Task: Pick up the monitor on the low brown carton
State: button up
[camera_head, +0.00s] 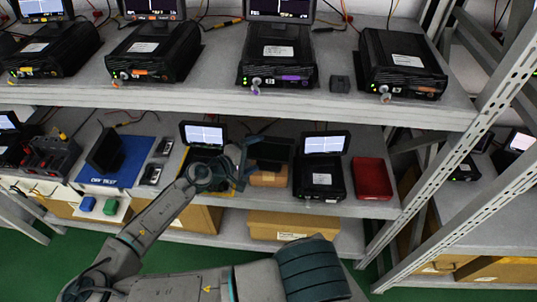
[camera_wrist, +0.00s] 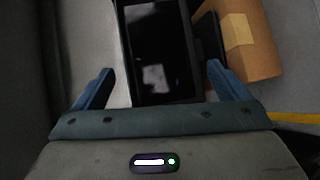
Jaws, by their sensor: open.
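The monitor (camera_head: 270,149) is a dark screen on the low brown carton (camera_head: 268,179), on the middle shelf in the head view. In the wrist view the monitor (camera_wrist: 158,50) is a black panel lying between and ahead of my gripper's two blue fingers (camera_wrist: 162,85). The brown carton (camera_wrist: 248,45) shows at its right with a tan tape strip. My gripper (camera_head: 242,170) is open and empty, just left of the monitor in the head view. Whether a finger touches the monitor cannot be told.
A lit-screen device (camera_head: 322,178) and a red tray (camera_head: 372,180) stand to the right on the same shelf. Another lit-screen device (camera_head: 203,140) is partly behind my arm at the left. The upper shelf (camera_head: 290,103) with black units hangs above.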

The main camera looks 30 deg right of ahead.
aim_at(268, 150)
jog(key=shift+s+p+x, duration=0.1)
jog(key=shift+p+x, duration=0.25)
jog(key=shift+x, duration=1.1)
jog(key=shift+s+p+x, duration=0.15)
jog(key=shift+p+x, duration=0.15)
jog(key=shift+x, duration=1.15)
jog(key=c, duration=1)
